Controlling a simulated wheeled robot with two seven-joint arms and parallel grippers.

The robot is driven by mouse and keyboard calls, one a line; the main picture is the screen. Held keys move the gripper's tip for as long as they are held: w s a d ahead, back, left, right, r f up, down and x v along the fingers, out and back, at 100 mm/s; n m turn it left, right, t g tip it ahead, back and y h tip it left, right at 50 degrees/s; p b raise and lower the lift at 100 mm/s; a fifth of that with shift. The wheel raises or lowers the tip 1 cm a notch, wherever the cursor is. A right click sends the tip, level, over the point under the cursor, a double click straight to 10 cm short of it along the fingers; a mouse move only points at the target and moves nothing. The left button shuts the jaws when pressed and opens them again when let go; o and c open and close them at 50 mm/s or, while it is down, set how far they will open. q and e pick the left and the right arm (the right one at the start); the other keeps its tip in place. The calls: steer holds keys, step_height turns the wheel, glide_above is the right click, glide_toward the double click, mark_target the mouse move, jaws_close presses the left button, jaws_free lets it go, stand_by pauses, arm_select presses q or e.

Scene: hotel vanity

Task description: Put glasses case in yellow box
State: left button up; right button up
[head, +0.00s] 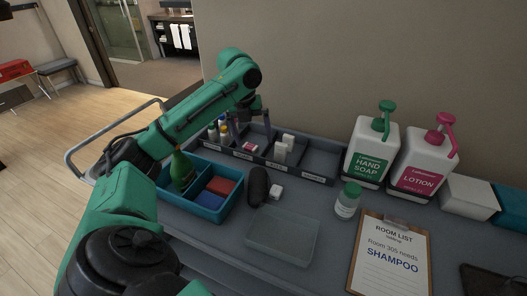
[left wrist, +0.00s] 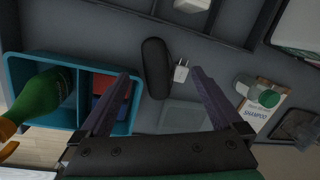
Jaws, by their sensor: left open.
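The glasses case, a black rounded oblong (head: 258,187), lies on the grey cart top just right of the teal box. It also shows in the left wrist view (left wrist: 156,68), between the lines of my two fingers. My left gripper (head: 249,126) is open and empty, raised above the divided tray behind the case in the head view. Its spread fingers also show in the left wrist view (left wrist: 160,76). No yellow box shows in either view. My right gripper is not in view.
A teal box (head: 206,213) holds a green bottle (head: 182,171) and coloured items. A small white adapter (head: 277,192) sits beside the case. A clear tray (head: 282,235), clipboard (head: 392,255), small bottle (head: 347,201) and two pump bottles (head: 371,150) stand to the right.

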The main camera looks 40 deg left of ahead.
arm_select(q)
steer(key=shift+g, duration=0.5)
steer(key=f+p, duration=0.1)
steer(key=f, duration=0.3)
steer(key=d+f+p, duration=0.1)
steer(key=f+p, duration=0.1)
steer(key=f, duration=0.3)
steer(key=f+p, duration=0.1)
steer(key=f, duration=0.4)
steer(key=shift+s+d+f+p, duration=0.25)
steer(key=shift+s+d+p, duration=0.1)
steer(key=shift+d+p, duration=0.05)
steer(key=shift+w+f, duration=0.15)
steer(key=shift+f, duration=0.15)
steer(key=c, duration=1.5)
steer(key=shift+r+b, duration=0.3)
steer(key=shift+r, duration=0.3)
step_height(320, 180, up, 11)
steer(key=b, duration=0.3)
step_height(320, 180, up, 8)
glide_above(257, 176)
steer(key=shift+p, duration=0.4)
